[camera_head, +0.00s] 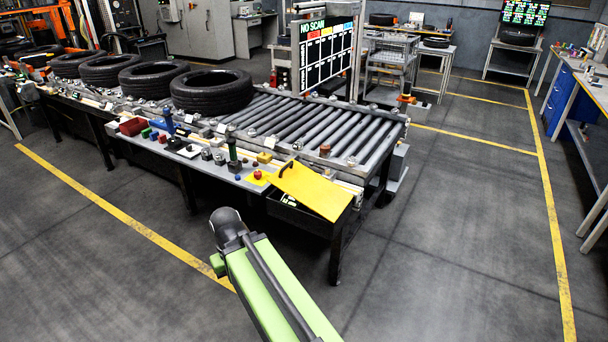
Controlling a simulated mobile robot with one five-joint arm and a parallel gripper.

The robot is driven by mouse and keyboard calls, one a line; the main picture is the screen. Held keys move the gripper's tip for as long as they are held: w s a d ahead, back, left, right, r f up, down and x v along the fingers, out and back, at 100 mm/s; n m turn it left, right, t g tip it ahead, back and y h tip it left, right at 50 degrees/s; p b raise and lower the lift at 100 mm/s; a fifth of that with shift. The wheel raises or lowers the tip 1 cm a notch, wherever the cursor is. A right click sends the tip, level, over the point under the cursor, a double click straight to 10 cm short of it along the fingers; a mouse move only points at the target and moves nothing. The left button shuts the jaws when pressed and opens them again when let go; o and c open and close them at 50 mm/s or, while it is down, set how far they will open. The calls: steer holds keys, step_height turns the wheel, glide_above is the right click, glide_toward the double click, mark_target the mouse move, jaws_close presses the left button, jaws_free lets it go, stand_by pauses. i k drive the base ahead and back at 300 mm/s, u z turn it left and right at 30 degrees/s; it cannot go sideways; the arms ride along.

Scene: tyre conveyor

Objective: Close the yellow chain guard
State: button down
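The yellow chain guard (318,190) is a flat yellow panel at the near right corner of the roller conveyor. It is tilted over a dark open box (310,220), and part of the box's inside shows below its left edge, so it stands open. A black handle (287,168) is on its upper left part. My green arm rises from the bottom edge to a dark joint left of and below the guard, apart from it. My gripper's fingers cannot be made out.
Several black tyres (211,90) lie along the conveyor (330,130). The bench strip (215,172) along its front holds buttons, small parts and a red bin (132,126). A blue-drawer workbench (560,105) stands at far right. The floor in front and to the right is clear.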

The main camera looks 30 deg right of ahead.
mark_target(324, 196)
steer(key=u, duration=0.1)
steer(key=k, duration=0.4)
steer(key=z, duration=0.5)
steer(key=i, duration=2.2)
steer(key=u, duration=0.85)
